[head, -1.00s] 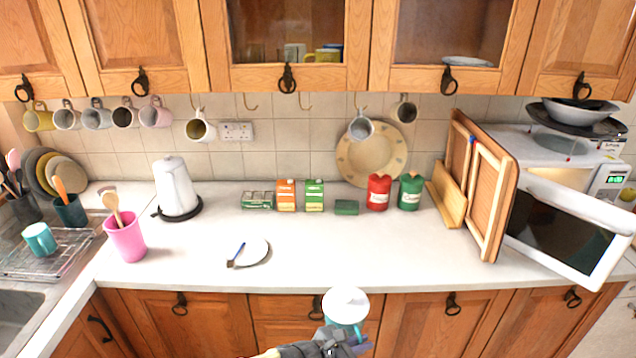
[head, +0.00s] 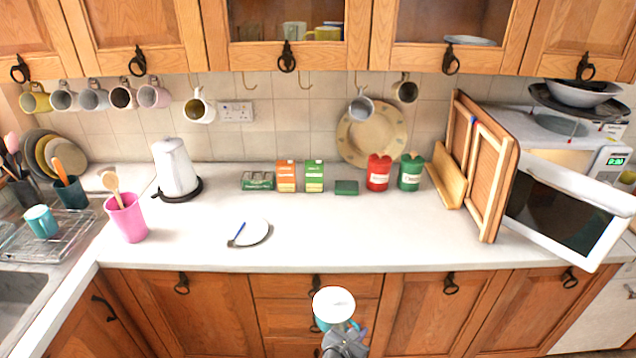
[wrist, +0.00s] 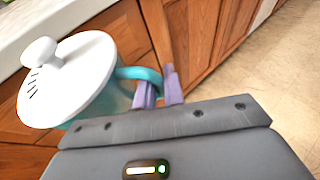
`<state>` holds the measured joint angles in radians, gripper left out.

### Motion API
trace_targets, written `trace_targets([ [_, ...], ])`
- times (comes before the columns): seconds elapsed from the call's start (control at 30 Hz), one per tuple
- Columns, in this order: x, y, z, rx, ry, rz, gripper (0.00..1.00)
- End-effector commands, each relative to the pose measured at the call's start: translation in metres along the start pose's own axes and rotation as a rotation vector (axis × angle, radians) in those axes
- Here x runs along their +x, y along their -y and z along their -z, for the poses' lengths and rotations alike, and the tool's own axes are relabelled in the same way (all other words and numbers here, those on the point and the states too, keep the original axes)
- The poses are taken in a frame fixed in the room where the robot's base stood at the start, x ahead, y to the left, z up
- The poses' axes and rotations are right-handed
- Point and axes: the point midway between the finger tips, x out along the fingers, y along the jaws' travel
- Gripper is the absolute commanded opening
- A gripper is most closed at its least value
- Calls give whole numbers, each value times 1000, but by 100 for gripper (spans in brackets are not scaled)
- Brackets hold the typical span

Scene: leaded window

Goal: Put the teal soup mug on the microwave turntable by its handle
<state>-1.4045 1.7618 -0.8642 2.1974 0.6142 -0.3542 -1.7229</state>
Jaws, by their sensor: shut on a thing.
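A teal mug with a white knobbed lid (head: 333,303) hangs in front of the counter's edge, above the floor. In the wrist view, its teal body (wrist: 122,102) shows under the lid, and it looks roughly upright. My gripper (wrist: 159,88) is shut on its teal handle, with the purple fingertips on either side. In the head view, my gripper (head: 350,328) is below and right of the lid. The microwave (head: 565,150) stands at the far right with its door (head: 570,215) swung open. Its lit interior shows only in part, and the turntable is hidden.
Wooden boards (head: 482,180) stand upright just left of the microwave door. A black plate with a white bowl (head: 580,93) sits on top of the microwave. Another teal mug (head: 41,221) is on the rack at left. The middle counter (head: 340,235) is mostly clear.

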Motion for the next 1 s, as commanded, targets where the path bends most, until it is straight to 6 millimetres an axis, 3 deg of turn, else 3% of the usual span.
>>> trace_targets([
  [0.6,32,16,-5,-113,2,-282,0],
  [1.0,31,28,-21,-209,1,-509,0],
])
